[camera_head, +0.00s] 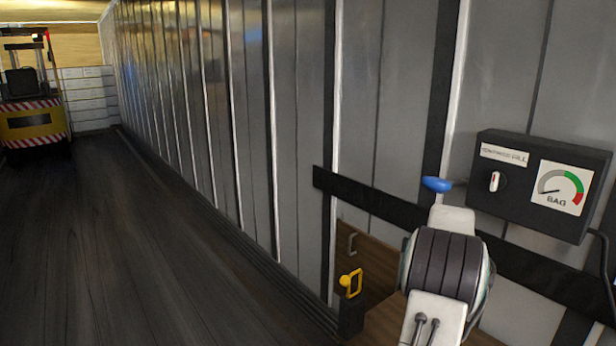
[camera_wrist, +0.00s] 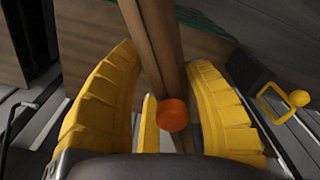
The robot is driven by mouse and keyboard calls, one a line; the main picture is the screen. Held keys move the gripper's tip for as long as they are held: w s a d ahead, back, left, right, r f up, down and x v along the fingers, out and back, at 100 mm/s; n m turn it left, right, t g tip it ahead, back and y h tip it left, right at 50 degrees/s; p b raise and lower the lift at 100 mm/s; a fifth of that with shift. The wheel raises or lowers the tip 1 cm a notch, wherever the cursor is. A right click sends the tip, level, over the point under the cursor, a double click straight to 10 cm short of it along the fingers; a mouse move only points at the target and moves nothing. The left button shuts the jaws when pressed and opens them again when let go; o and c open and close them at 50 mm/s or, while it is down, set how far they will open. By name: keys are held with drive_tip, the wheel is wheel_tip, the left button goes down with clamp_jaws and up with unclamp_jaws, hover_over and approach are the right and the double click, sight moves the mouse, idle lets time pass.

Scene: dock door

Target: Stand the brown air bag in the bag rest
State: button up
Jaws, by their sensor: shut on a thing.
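The brown air bag (camera_wrist: 150,45) shows in the wrist view as a narrow brown strip between the fingers, with an orange round cap (camera_wrist: 172,112) at its near end. My gripper (camera_wrist: 165,95) has its yellow ribbed fingers on either side of the strip and is shut on it. In the head view my arm hides the gripper and the held part. I cannot pick out the bag rest with certainty in either view.
A brown panel (camera_head: 378,262) stands below a black rail (camera_head: 385,208) on the ribbed wall. A yellow handle (camera_head: 350,283) sits on a dark post. A blue knob (camera_head: 437,184) and a gauge box (camera_head: 540,185) are at right. A forklift (camera_head: 32,95) stands far left; the floor between is clear.

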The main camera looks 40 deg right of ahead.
drive_tip(key=w+a+f+n+b, duration=0.1)
drive_tip(key=w+a+f+n, duration=0.3)
drive_tip(key=w+a, duration=0.5)
drive_tip(key=w+a+f+n+b, duration=0.2)
drive_tip(key=w+a+f, duration=0.5)
drive_tip(key=w+a, duration=0.2)
drive_tip(key=w+a+f+n, duration=0.1)
drive_tip(key=a+f+n, duration=0.1)
drive_tip(key=a, duration=0.6)
drive_tip(key=w+a+f+n+b, duration=0.1)
drive_tip(key=a+f, duration=0.3)
drive_tip(key=a, duration=0.4)
drive_tip(key=w+a+f+n+b, duration=0.1)
drive_tip(key=w+a+f+n, duration=0.1)
drive_tip(key=a, duration=0.5)
drive_tip(key=shift+w+a+f+n, duration=0.3)
drive_tip(key=shift+w+a+f, duration=0.1)
drive_tip(key=shift+w+f, duration=0.15)
drive_tip(key=shift+d, duration=0.1)
